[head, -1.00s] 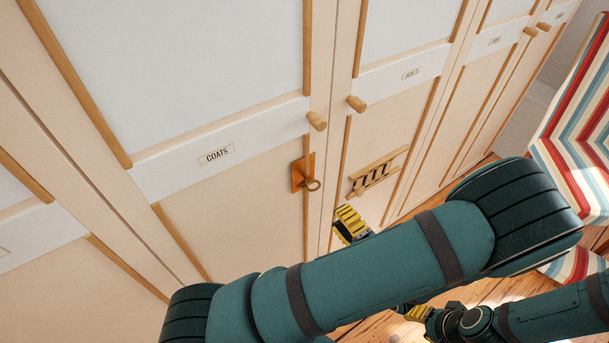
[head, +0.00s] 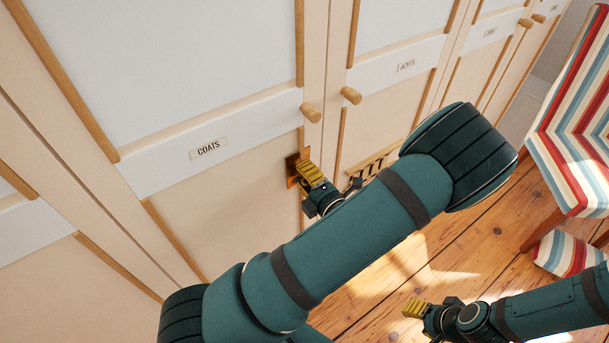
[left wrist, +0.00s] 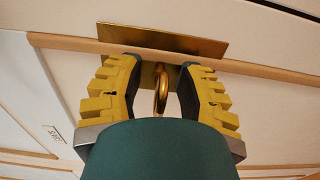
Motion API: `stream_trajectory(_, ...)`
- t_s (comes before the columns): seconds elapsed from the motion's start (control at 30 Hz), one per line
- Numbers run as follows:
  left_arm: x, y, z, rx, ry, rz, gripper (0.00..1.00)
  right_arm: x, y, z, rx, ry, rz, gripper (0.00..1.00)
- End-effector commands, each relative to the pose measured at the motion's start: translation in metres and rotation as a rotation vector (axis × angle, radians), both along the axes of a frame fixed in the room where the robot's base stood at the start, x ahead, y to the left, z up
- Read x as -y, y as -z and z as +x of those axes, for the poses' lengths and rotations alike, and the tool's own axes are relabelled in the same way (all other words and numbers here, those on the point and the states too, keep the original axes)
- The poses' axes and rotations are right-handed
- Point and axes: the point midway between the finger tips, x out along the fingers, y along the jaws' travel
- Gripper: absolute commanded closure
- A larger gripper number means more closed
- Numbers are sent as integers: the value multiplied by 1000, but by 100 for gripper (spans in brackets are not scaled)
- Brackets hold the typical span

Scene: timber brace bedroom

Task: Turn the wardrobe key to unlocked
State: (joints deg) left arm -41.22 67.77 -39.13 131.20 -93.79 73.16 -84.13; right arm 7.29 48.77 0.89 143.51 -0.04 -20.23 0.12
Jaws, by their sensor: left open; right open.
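The wardrobe key (left wrist: 160,88) is a brass-coloured ring-shaped bow in the left wrist view, standing out from a brass lock plate (left wrist: 170,38). My left gripper (left wrist: 160,68) is open, with one yellow-and-black finger on each side of the key and a gap visible on both sides. In the head view my left gripper (head: 308,172) covers the key and most of the lock plate (head: 291,170) on the COATS door (head: 225,195). My right gripper (head: 412,308) is open and empty, low at the right over the floor.
Wooden knobs (head: 311,112) stick out from the doors above the lock. A striped chair (head: 575,120) stands at the right. Wooden floor (head: 440,260) is clear between.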

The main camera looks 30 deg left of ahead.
Motion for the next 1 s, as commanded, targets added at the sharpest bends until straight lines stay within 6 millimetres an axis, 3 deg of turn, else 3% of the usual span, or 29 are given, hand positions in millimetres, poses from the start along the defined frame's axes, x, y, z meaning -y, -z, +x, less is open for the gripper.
stream_trajectory(0.23, 0, 0, 0, 0, 0, 0, 61, 0, 0, 0, 0, 0, 0, 53)
stream_trajectory(0.33, 0, 0, 0, 0, 0, 0, 96, 0, 0, 0, 0, 0, 0, 53)
stream_trajectory(0.37, 0, 0, 0, 0, 0, 0, 100, 0, 0, 0, 0, 0, 0, 53)
stream_trajectory(0.77, 0, 0, 0, 21, 0, -9, 100, 0, -2, 0, 0, 0, 0, 53)
stream_trajectory(1.0, 0, -1, 0, 126, 0, -54, 100, 0, -12, -2, -5, -1, 1, 53)
